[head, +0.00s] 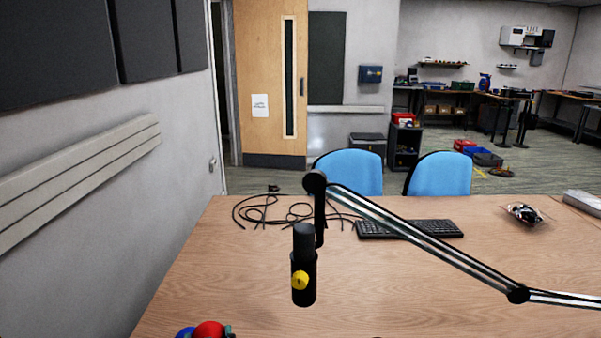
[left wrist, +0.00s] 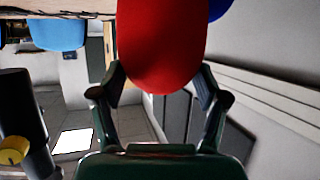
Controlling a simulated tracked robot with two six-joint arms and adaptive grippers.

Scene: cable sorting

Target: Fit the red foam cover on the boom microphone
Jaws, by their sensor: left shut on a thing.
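The red foam cover (head: 209,331) shows at the bottom edge of the head view, partly cut off. In the left wrist view the red foam cover (left wrist: 162,45) is large and rounded, between the fingers of my left gripper (left wrist: 160,92), which is shut on it. The black boom microphone (head: 303,260) hangs upright from its boom arm (head: 420,242), with a yellow badge (head: 300,280) on its lower part. The held cover is apart from the microphone, lower and to its left in the head view. The microphone also shows at the left of the left wrist view (left wrist: 22,110). My right gripper is not in view.
A blue round thing (head: 186,332) sits beside the red cover, partly hidden. Black cables (head: 270,212), a keyboard (head: 410,229) and a clear bag (head: 524,214) lie on the wooden table (head: 220,260). The boom arm crosses the right side. Two blue chairs (head: 348,172) stand behind.

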